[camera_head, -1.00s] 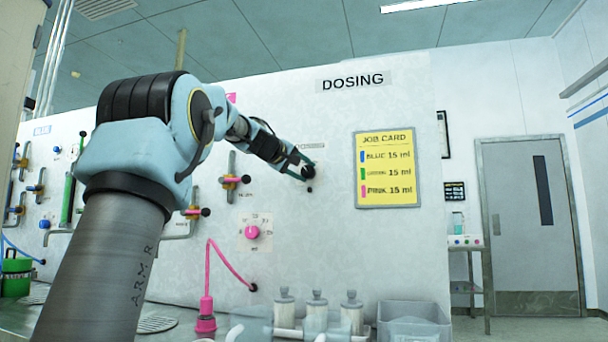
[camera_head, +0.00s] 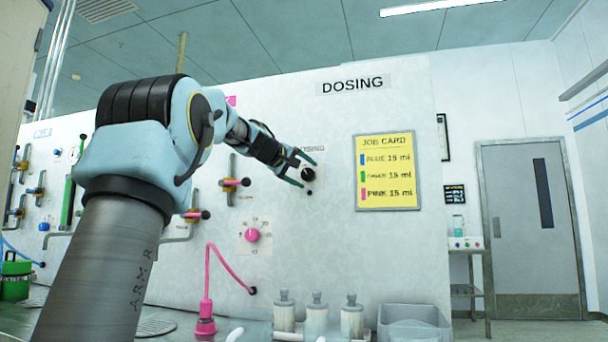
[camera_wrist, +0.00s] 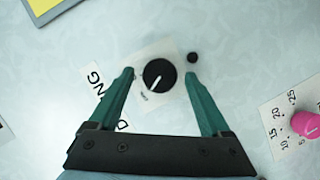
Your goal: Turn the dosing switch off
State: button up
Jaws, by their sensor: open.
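In the wrist view the dosing switch (camera_wrist: 159,75) shows a white pointer line toward the lower left of the picture, near a small label too small to read surely. My gripper (camera_head: 306,170) is open, with teal fingers. In the wrist view my gripper (camera_wrist: 159,73) has its fingertips on either side of the knob, apart from it and holding nothing.
A small black button (camera_wrist: 192,57) sits beside the knob. A pink dial (camera_head: 252,235) is on the panel to the lower left. A yellow job card (camera_head: 387,171) hangs to the right. White bottles (camera_head: 318,312) and a grey bin (camera_head: 412,325) stand below.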

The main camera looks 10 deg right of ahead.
jog(key=b+v, duration=0.2)
jog(key=v, duration=0.8)
jog(key=shift+s+a+b, duration=0.2)
jog(key=shift+s+b, duration=0.05)
jog(key=shift+b, duration=0.05)
